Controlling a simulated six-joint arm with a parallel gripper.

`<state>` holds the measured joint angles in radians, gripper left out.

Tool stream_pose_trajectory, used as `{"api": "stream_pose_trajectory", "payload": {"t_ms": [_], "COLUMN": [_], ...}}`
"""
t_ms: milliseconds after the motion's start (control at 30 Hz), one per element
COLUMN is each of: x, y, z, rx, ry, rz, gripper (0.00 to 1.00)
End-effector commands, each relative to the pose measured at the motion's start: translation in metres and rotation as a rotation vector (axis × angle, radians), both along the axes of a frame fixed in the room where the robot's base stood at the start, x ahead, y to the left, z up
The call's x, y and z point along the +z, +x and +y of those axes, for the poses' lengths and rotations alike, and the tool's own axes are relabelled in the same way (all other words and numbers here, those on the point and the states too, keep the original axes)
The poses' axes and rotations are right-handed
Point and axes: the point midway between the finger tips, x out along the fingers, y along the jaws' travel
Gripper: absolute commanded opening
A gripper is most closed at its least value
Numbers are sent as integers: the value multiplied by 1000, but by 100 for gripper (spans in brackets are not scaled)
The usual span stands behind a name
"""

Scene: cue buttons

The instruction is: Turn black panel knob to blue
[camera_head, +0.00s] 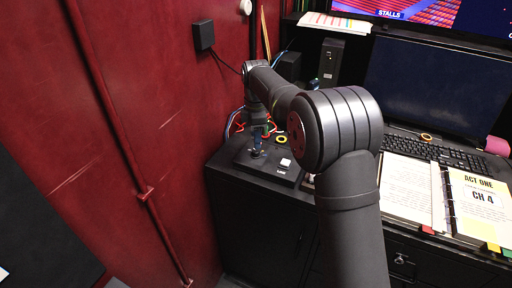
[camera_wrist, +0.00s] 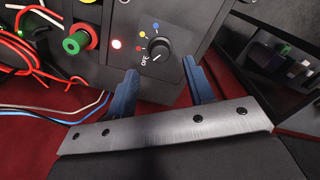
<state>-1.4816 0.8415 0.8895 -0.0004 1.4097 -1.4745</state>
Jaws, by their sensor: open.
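In the wrist view, a black knob (camera_wrist: 158,50) sits on the black panel (camera_wrist: 180,35). Yellow, red and blue dots (camera_wrist: 155,25) and the word OFF ring its left side. The knob's pale pointer mark appears to face the OFF side, toward the lower left. My gripper (camera_wrist: 161,82) is open, with its two blue fingers apart and the knob just beyond the gap between them. The fingers do not appear to touch the knob. In the head view, my gripper (camera_head: 257,150) is over the black console at the desk's left end; the knob cannot be made out there.
In the head view, a white button (camera_head: 285,162) is near my gripper. A red wall (camera_head: 170,90) stands close on the left. An open binder (camera_head: 480,205) lies right.

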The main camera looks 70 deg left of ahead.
Motion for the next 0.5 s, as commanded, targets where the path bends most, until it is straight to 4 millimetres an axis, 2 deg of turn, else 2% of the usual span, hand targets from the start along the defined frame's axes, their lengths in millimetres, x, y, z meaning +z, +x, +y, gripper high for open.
{"api": "stream_pose_trajectory", "payload": {"t_ms": [33,200,333,500], "x": [-12,-37,-47,-51], "y": [0,0,0,0], "z": [-1,0,0,0], "rx": [0,0,0,0], "ry": [-4,-1,0,1], "rz": [1,0,0,0], "gripper": [48,48,48,48]}}
